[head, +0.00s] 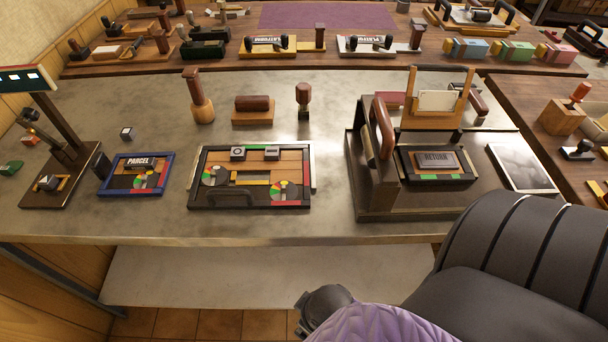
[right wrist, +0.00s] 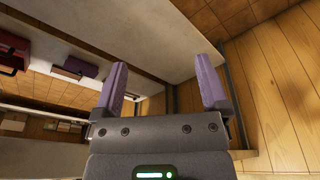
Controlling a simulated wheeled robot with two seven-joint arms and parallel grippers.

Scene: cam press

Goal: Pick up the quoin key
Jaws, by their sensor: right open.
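What looks like the quoin key (head: 303,97) stands upright on the grey metal bench in the head view, a short tool with a dark brown head and a narrower lower part. It is behind the framed forme (head: 312,168) and to the right of a brown block on a wooden base. My right gripper (right wrist: 160,70) is open and empty in the right wrist view, its two purple fingers wide apart. It is low, away from the key, near the bench's front edge. My left gripper is in neither view.
A press (head: 362,195) with a RETURN plate stands right of centre. A PARCEL forme (head: 104,191) lies at left, beside a small stand with a screen. A wooden-handled tool (head: 203,108) stands at back left. The bench front between the PARCEL forme and the middle forme is clear.

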